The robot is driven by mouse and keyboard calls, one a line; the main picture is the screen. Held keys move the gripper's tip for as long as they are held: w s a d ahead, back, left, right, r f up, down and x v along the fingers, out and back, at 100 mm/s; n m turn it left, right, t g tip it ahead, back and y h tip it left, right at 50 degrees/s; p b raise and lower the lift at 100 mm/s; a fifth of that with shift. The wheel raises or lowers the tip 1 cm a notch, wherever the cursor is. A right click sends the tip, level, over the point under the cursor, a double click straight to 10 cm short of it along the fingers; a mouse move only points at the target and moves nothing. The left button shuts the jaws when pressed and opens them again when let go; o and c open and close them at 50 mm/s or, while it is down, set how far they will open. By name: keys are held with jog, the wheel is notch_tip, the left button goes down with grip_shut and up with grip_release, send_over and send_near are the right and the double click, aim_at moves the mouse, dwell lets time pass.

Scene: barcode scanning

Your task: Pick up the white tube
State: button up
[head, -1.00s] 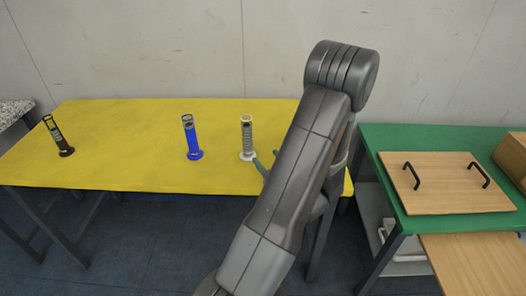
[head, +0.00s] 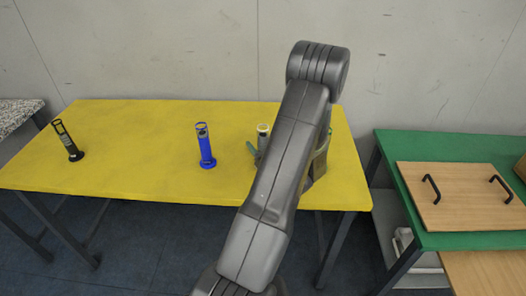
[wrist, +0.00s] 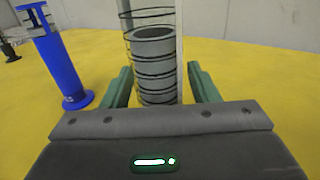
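The white tube (head: 263,130) stands upright on the yellow table (head: 120,125), mostly hidden behind my arm in the head view. In the wrist view the tube (wrist: 155,50) shows as a grey-white cylinder inside a clear frame with dark rings. My gripper (wrist: 158,82) is open, with one green finger on each side of the tube's lower part. Small gaps show between the fingers and the tube. In the head view only one green fingertip shows, left of my arm.
A blue tube (head: 205,147) stands left of the white one, and also shows in the wrist view (wrist: 60,65). A black tube (head: 67,142) stands at the far left. A green table (head: 450,145) on the right holds a wooden board with black handles (head: 455,195).

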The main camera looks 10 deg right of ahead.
grip_shut()
jog(key=shift+r, duration=0.15)
